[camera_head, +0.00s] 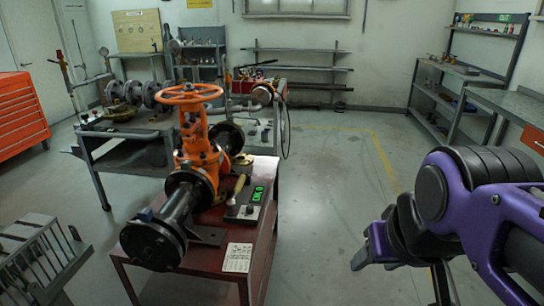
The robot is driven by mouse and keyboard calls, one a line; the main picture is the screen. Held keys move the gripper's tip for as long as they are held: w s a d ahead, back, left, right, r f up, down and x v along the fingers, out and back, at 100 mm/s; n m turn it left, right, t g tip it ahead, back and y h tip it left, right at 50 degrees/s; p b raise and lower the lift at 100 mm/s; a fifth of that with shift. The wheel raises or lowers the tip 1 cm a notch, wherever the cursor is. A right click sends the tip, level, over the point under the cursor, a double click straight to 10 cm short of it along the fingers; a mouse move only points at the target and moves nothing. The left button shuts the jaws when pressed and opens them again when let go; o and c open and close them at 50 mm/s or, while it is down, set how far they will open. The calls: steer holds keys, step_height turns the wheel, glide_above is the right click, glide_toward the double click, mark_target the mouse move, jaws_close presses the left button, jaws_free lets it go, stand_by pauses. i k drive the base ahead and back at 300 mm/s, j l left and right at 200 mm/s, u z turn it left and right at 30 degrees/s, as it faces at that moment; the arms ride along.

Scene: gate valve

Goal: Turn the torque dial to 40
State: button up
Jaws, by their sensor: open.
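A small grey control box (243,212) with a lit green display (257,194) sits on the red cart, just right of the orange gate valve (197,150). The display's characters are too small to read surely. A small knob seems to sit on the box below the display; its pointer and any scale cannot be made out. My gripper (372,252), purple and black, is at the lower right, well to the right of the cart and apart from the box. It is open, with nothing seen between its fingers, which are partly hidden by my wrist.
The valve with its orange handwheel (189,93) and black flanged pipe (155,238) fills the cart's left side. A white paper label (238,257) lies at the red cart's (222,281) front. Clear floor (325,220) separates cart and arm. A grey workbench (510,103) stands right.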

mark_target(249, 209)
steer(key=i+l+u, duration=0.1)
steer(key=l, duration=0.3)
steer(key=i+l+u, duration=0.1)
steer(key=l, duration=0.3)
steer(key=i+l+u, duration=0.2)
steer(key=i+l, duration=0.4)
